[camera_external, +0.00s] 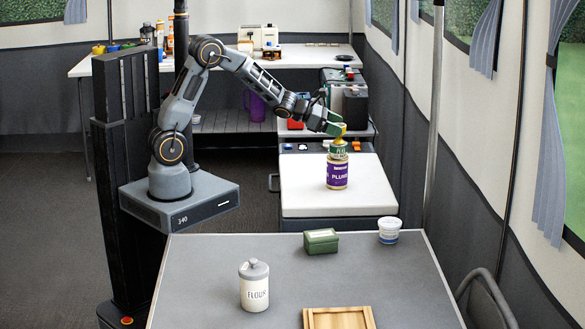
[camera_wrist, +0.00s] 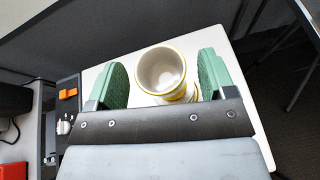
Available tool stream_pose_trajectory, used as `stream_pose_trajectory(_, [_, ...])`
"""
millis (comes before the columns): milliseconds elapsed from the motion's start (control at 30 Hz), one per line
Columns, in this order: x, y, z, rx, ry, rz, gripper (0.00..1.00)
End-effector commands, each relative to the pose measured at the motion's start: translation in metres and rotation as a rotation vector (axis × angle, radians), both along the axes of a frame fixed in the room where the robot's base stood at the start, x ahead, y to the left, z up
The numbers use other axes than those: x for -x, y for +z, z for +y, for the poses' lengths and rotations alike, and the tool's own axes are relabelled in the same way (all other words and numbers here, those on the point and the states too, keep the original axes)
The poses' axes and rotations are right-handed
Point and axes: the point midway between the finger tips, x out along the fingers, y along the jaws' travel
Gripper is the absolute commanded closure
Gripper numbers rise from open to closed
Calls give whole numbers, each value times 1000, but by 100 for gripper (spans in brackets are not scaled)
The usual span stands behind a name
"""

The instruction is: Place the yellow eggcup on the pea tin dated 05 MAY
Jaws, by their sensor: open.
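The yellow eggcup (camera_external: 339,141) stands on top of a green-labelled pea tin (camera_external: 338,152), which is stacked on a purple-labelled plum tin (camera_external: 337,175) on the white counter. The date on the pea tin is too small to read. My gripper (camera_external: 336,127) is right at the eggcup, above the stack. In the wrist view the eggcup (camera_wrist: 160,70) shows its white inside and yellow bands, between the two green fingers of my gripper (camera_wrist: 163,77). The fingers are open, with a gap on each side of the eggcup. The tins are mostly hidden in the wrist view.
The white counter (camera_external: 300,200) is otherwise clear around the stack. A grey table in front holds a flour jar (camera_external: 254,287), a green box (camera_external: 321,241), a white tub (camera_external: 389,230) and a wooden tray (camera_external: 309,318). A dark appliance (camera_external: 355,107) stands behind the stack.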

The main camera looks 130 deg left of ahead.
Motion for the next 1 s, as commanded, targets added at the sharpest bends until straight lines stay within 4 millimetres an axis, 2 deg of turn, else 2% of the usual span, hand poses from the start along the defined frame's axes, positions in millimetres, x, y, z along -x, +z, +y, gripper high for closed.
stream_pose_trajectory(300, [0, 6, 0, 0, 0, 0, 24])
stream_pose_trajectory(800, [65, 39, -52, -3, 3, -1, 24])
stream_pose_trajectory(1000, [80, 47, -66, -2, 2, -1, 24])
